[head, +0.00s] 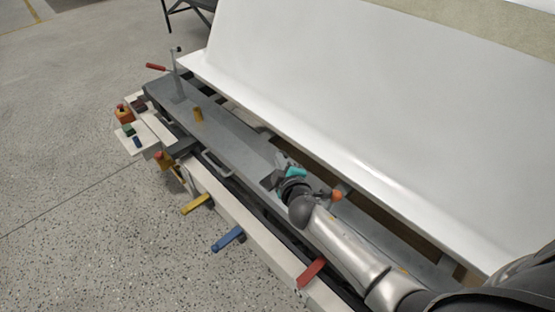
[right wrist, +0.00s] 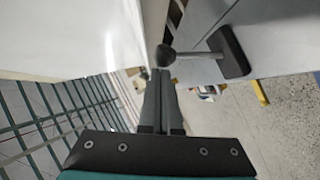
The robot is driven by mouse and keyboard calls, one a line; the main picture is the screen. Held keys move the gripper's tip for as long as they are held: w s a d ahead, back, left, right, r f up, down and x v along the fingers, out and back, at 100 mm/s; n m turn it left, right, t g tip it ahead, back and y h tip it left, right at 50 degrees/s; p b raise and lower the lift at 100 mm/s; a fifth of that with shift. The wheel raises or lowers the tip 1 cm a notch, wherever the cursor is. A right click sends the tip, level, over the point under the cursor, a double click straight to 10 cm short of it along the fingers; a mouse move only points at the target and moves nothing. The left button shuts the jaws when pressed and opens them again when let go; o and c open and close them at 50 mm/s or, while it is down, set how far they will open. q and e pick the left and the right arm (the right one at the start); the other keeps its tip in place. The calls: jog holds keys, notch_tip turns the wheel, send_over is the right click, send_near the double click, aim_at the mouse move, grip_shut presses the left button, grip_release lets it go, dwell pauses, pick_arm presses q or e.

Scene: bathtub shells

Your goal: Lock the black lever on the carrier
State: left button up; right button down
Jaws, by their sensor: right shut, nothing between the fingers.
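The grey carrier (head: 232,137) runs diagonally beside the white shell. In the right wrist view, the black lever (right wrist: 233,51) shows as a dark block with a thin rod ending in a round black knob (right wrist: 166,55). In the head view, a dark part (head: 270,181) beside my gripper looks like this lever, partly hidden. My right gripper (head: 284,163) is low over the carrier. Its fingers (right wrist: 161,74) are shut and empty, with their tips close to the knob; whether they touch it I cannot tell. My left gripper is not in view.
The large white shell (head: 370,90) bounds the right side. Yellow (head: 196,204), blue (head: 228,238) and red (head: 311,272) handles stick out from the front edge. A post with a red handle (head: 156,67) stands at the far end. Open floor lies left.

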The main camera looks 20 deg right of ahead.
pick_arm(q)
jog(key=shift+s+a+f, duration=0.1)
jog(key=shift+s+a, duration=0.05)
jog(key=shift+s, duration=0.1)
pick_arm(e)
jog(key=shift+w+d, duration=0.1)
jog(key=shift+d, duration=0.2)
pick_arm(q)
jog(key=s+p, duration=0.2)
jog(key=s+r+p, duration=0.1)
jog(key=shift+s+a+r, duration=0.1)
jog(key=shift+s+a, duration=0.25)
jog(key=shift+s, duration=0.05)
pick_arm(e)
jog(key=v, duration=1.2)
jog(key=shift+a, duration=0.15)
